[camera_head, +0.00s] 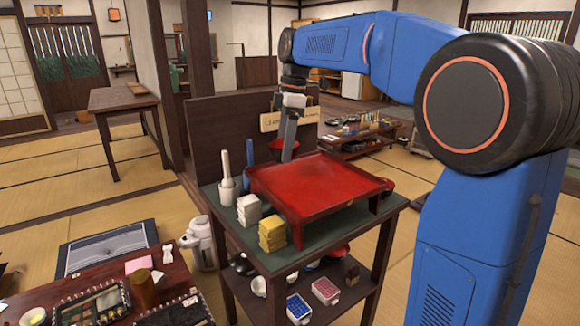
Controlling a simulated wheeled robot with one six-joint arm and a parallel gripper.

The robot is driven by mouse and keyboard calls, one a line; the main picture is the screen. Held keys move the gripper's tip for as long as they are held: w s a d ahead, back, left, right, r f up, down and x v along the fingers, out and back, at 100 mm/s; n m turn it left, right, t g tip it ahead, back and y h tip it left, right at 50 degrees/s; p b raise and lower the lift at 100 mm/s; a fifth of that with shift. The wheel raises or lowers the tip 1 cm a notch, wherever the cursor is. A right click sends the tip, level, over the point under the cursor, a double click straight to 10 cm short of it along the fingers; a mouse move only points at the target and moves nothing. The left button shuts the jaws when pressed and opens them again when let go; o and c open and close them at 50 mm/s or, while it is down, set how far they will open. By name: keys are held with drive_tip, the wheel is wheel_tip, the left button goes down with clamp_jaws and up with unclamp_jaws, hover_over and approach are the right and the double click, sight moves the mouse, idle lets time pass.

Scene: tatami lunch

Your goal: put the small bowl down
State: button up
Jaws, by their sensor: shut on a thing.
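My gripper (289,150) hangs pointing down behind the far edge of the red tray table (320,180). It is shut on a small red bowl (277,144), which shows on both sides of the finger. The finger covers the middle of the bowl. The bowl appears above the level of the tray, in front of the dark back panel; I cannot tell its exact height. The bare red tray table stands on short legs on the green top (262,258) of a dark stand.
A wooden sign (271,122) is behind my gripper. Boxes and bowls fill the lower shelf.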

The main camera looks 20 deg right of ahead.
drive_tip(key=shift+f, duration=2.85)
drive_tip(key=shift+f, duration=0.1)
drive_tip(key=o, duration=1.1)
drive_tip(key=r, duration=0.4)
drive_tip(key=d+r, duration=0.1)
drive_tip(key=r, duration=0.7)
drive_tip(key=shift+s+d, duration=0.15)
drive_tip(key=shift+d, duration=0.25)
drive_tip(key=shift+s, duration=0.1)
